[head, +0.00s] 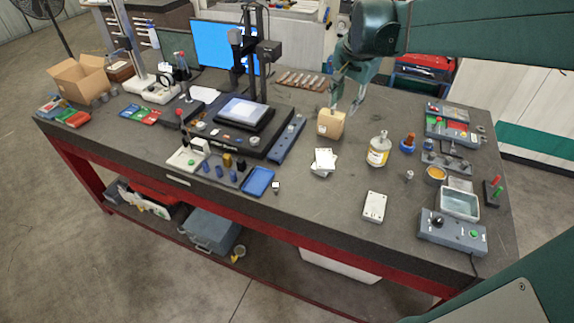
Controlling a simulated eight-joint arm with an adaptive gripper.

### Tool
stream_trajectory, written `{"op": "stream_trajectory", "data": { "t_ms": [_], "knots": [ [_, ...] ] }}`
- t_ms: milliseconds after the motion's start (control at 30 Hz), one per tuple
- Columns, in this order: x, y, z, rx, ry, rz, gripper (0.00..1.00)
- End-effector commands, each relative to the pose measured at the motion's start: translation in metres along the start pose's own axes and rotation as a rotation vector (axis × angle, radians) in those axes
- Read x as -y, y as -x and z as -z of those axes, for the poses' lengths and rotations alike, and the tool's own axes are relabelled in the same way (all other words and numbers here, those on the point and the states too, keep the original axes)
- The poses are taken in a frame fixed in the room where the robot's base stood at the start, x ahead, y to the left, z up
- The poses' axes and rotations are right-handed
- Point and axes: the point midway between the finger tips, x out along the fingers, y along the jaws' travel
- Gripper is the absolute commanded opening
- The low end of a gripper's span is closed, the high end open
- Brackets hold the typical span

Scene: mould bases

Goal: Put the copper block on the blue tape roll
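A small blue round piece (406,147), which looks like the blue tape roll, stands right of the clear bottle with a yellow label. A small copper-brown piece (410,137) shows at its top, and it may be the copper block; it seems to rest on the blue piece, but it is too small to be sure. My gripper (344,108) points down at the back middle of the table, left of the blue piece. Its fingers look spread, with nothing clearly between them. A tan block (328,125) stands just below and beside the left fingertip; I cannot tell if they touch.
The yellow-labelled bottle (379,150) stands between the tan block and the blue piece. White plates (324,162) and a white box (374,207) lie in front. A clear tray (459,204) and a control box (452,232) occupy the right. The table's front middle is mostly free.

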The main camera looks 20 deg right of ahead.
Motion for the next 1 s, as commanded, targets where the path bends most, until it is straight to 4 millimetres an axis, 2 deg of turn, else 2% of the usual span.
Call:
{"op": "stream_trajectory", "data": {
  "t_ms": [33,500,1000],
  "knots": [
    [0.0,0.005,-0.015,-0.003,0.038,0.01,0.32],
    [-0.012,0.034,-0.123,-0.055,0.384,0.1,0.32],
    [-0.045,0.044,-0.227,-0.129,0.746,0.194,0.32]
  ]
}}
